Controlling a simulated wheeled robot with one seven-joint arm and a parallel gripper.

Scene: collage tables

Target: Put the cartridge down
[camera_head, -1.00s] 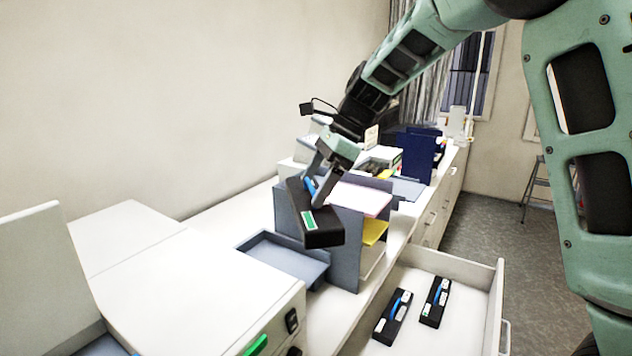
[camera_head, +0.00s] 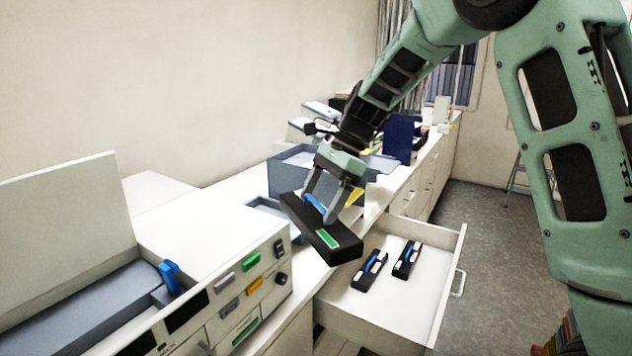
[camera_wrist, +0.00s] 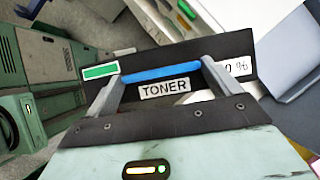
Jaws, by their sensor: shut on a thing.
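My gripper (camera_head: 328,200) is shut on the blue handle of a black toner cartridge (camera_head: 335,246), held in the air above the counter edge beside the open drawer. The cartridge is tilted in the head view and has a green label on its side. In the wrist view the cartridge (camera_wrist: 205,62) shows a "TONER" label, a green mark at left and a partly hidden "0 %" label at right. The gripper's fingers (camera_wrist: 160,85) are on its blue handle.
An open white drawer (camera_head: 405,302) holds two smaller-looking black cartridges with blue handles (camera_head: 369,270) (camera_head: 407,259). A white printer (camera_head: 215,250) with coloured buttons stands at left, its lid raised. Grey-blue trays (camera_head: 285,175) and a dark blue folder (camera_head: 399,137) stand further back on the counter.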

